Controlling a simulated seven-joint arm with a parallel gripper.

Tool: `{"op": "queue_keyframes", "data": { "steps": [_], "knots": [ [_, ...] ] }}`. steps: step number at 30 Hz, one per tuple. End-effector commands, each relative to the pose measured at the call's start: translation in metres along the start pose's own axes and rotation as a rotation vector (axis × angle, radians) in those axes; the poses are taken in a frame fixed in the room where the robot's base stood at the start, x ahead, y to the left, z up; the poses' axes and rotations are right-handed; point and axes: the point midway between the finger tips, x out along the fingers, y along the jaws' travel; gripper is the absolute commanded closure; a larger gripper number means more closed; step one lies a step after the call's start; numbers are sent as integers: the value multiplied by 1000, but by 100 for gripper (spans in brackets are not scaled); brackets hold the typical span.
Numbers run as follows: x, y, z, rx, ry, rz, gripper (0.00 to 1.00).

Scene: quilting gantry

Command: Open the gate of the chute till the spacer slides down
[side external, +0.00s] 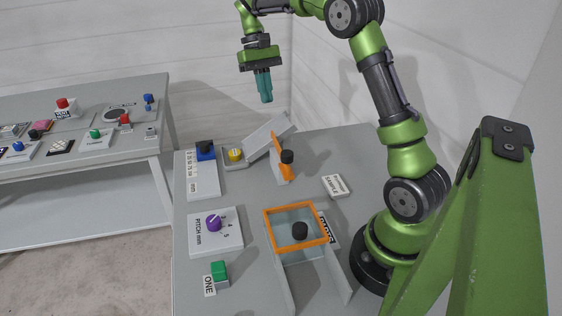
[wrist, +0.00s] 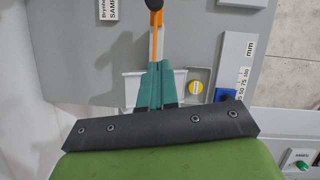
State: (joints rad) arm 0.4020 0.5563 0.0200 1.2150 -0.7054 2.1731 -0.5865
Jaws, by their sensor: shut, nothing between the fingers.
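The pale grey chute (side external: 265,136) slopes down to the left at the back of the table. Its orange gate (side external: 279,160), with a black knob (side external: 287,157), stands at its near side. In the wrist view the gate (wrist: 157,42) is a thin orange strip, its knob (wrist: 154,5) at the top edge. A yellow round piece (side external: 236,154) sits on a small grey tray at the chute's low end; I cannot tell if it is the spacer. My gripper (side external: 266,99) is shut and empty, high above the chute, touching nothing. My fingers hide part of the chute in the wrist view.
A blue slider (side external: 205,151), purple dial (side external: 214,222) and green button (side external: 219,269) line the left side. A sample label (side external: 336,185) lies right of the gate.

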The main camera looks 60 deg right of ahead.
Motion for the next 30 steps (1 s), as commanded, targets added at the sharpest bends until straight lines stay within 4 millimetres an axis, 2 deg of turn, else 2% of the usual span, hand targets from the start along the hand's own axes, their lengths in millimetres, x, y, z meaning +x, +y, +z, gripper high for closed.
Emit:
{"op": "queue_keyframes", "data": {
  "steps": [5, 15, 21, 30],
  "knots": [
    [26, 0, 1, 1, -5, -1, 100],
    [99, 0, 2, 3, -2, -2, 100],
    [105, 0, 27, 4, 1, -2, 100],
    [110, 0, 38, 4, 1, -2, 100]
  ]
}}
